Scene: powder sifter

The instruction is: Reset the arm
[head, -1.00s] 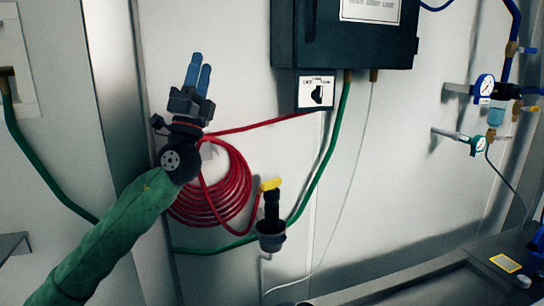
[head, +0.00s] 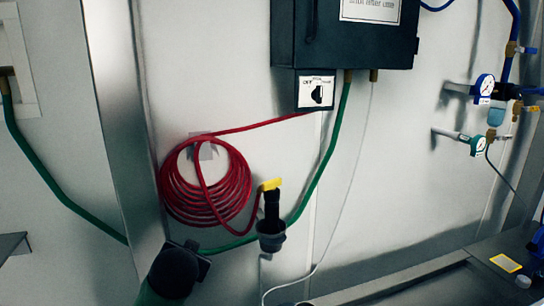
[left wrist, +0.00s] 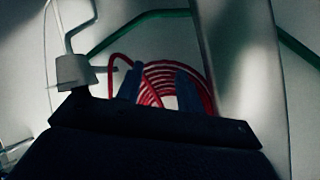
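My left arm (head: 172,270) shows at the bottom left of the head view, its dark wrist end below the red coil. The gripper fingers are hidden there. In the left wrist view the two blue fingers of my left gripper (left wrist: 160,90) stand apart with nothing between them. The coiled red hose lies behind them against the wall. My right gripper is in neither view.
The coiled red hose (head: 205,185) hangs on the wall. A grey cup fitting with a yellow handle (head: 271,184) hangs beside it. A switch plate (head: 316,92) sits under a dark box (head: 345,35). Gauges (head: 484,86) and a metal counter (head: 400,285) are at right.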

